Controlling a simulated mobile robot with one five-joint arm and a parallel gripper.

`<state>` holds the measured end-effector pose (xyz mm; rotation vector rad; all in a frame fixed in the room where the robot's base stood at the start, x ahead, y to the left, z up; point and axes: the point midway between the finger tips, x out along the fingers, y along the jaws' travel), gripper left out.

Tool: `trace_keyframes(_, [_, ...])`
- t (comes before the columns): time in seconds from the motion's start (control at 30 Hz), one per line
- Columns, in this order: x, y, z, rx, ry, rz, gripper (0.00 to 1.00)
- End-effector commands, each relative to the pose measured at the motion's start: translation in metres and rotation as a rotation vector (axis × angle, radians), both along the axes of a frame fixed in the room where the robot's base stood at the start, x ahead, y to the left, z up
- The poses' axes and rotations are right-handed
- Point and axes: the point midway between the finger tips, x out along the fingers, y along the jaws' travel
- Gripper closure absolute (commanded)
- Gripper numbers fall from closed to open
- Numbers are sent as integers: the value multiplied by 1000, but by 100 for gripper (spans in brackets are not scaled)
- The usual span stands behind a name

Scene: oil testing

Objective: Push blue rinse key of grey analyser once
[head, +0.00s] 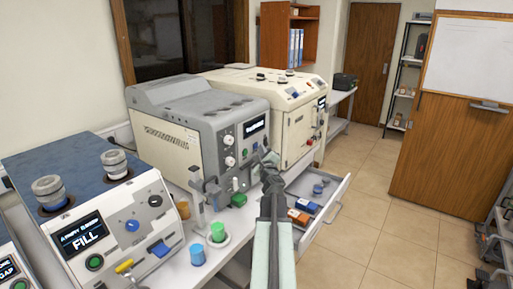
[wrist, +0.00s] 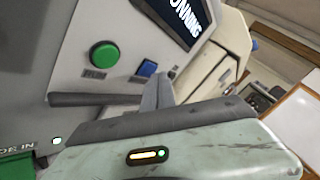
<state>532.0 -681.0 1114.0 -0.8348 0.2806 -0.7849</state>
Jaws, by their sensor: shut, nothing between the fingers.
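The grey analyser (head: 205,125) stands on the bench at the middle left in the head view. In the wrist view its front panel shows the blue key (wrist: 147,68) to the right of a round green button (wrist: 104,54), below a lit display (wrist: 180,18) whose visible letters end in "NNING". My gripper (head: 267,160) is shut and empty, in front of the panel's right part. In the wrist view the gripper's fingers (wrist: 157,92) lie just below the blue key. I cannot tell whether they touch the panel.
A cream machine (head: 290,105) stands behind the grey analyser. A blue-topped machine (head: 95,200) reading "FILL" stands at the front left. Green and blue cups (head: 197,254) stand on the bench. An open drawer (head: 335,205) juts out to the right. The tiled floor (head: 385,220) is clear.

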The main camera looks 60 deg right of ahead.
Motion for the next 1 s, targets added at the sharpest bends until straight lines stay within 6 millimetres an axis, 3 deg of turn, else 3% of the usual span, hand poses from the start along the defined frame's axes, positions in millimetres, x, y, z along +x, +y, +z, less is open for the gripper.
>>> trace_keyframes(0.5, [-11,1,0,0,1,-1,100])
trace_keyframes(1.0, [-56,1,0,0,1,-1,100])
